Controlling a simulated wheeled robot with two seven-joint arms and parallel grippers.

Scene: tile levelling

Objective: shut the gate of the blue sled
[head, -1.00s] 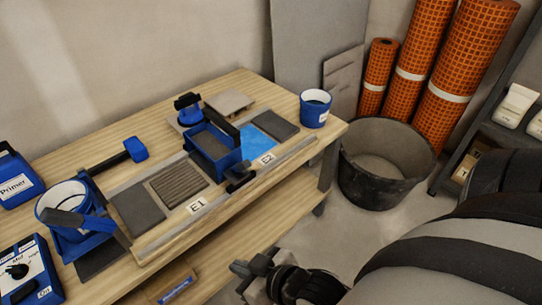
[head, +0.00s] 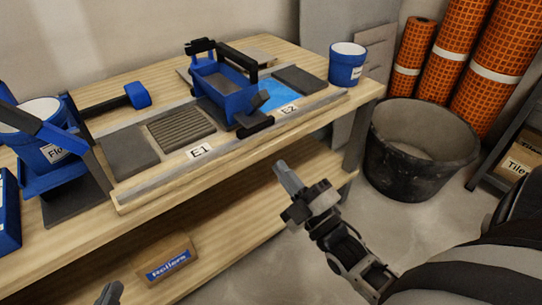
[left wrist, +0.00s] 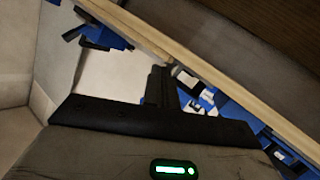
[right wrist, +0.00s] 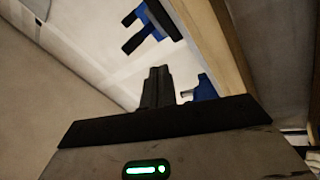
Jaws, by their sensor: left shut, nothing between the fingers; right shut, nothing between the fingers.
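The blue sled (head: 237,104) is an open-topped blue box with a black bar handle, standing across the rail on the bench between the E1 and E2 labels. A small dark blue-grey flap (head: 263,99) juts from its near right end; I cannot tell for sure whether this is the gate or how far it stands open. My right gripper (head: 284,175) is shut and empty, in front of the bench edge, below and right of the sled and apart from it. My left gripper (head: 112,290) is shut and empty, low at the bottom edge of the head view.
A blue bucket (head: 41,140) in a blue stand is on the left of the bench, a blue cup (head: 347,67) at its right end. A Rollers box (head: 166,259) sits on the lower shelf. A black tub (head: 410,150) stands right.

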